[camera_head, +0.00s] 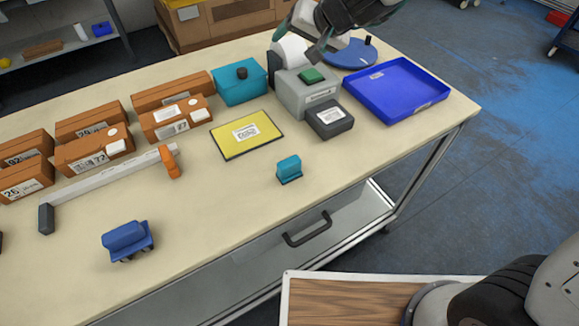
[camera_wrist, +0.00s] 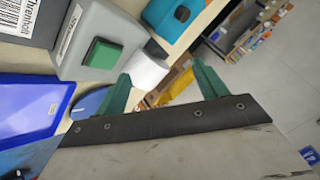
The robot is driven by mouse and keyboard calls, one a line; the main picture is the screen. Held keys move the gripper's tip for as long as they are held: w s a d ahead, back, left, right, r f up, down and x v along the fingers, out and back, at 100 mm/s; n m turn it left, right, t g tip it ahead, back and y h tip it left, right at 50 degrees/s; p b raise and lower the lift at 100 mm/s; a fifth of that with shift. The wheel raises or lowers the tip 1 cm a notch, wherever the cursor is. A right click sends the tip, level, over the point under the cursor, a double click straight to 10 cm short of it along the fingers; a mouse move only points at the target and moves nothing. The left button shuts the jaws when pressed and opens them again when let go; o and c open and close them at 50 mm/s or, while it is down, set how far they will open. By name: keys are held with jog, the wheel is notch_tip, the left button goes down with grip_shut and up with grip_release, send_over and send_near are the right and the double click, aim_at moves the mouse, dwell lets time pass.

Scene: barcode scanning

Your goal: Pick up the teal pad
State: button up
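A small teal block-like pad (camera_head: 289,169) stands on the front part of the table in the head view, on a darker teal base. It is not visible in the wrist view. My gripper (camera_head: 300,43) is at the back of the table, well behind the pad, near a white roll (camera_head: 292,51). In the wrist view my gripper (camera_wrist: 161,68) has its two green fingers spread apart. The white roll (camera_wrist: 148,73) shows beyond the gap between them, and nothing is visibly held.
A grey device (camera_head: 305,95) with a green button, a dark labelled box (camera_head: 330,118) and a blue tray (camera_head: 427,105) stand near my gripper. A teal box (camera_head: 239,90), yellow sheet (camera_head: 247,146), orange boxes (camera_head: 93,150) and blue object (camera_head: 128,241) lie leftward. Space around the pad is clear.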

jog(key=s+a+f+n+g, duration=0.1)
jog(key=s+a+n+g, duration=0.1)
jog(key=s+a+n, duration=0.35)
jog(key=n+g+h, duration=0.2)
jog(key=g+h, duration=0.1)
jog(key=h, duration=0.2)
send_over(289, 161)
jog(key=s, duration=0.1)
jog(key=f, duration=0.6)
jog(key=shift+a+f, duration=0.15)
jog(key=shift+a, duration=0.2)
jog(key=shift+d+h, duration=0.3)
jog(key=shift+d, duration=0.1)
jog(key=shift+f+m, duration=0.3)
jog(key=shift+m, duration=0.05)
jog(key=f, duration=0.5)
jog(key=w+f, duration=0.1)
jog(key=f, duration=0.1)
jog(key=shift+f, duration=0.15)
jog(key=c, duration=1.2)
jog(key=shift+o, duration=0.2)
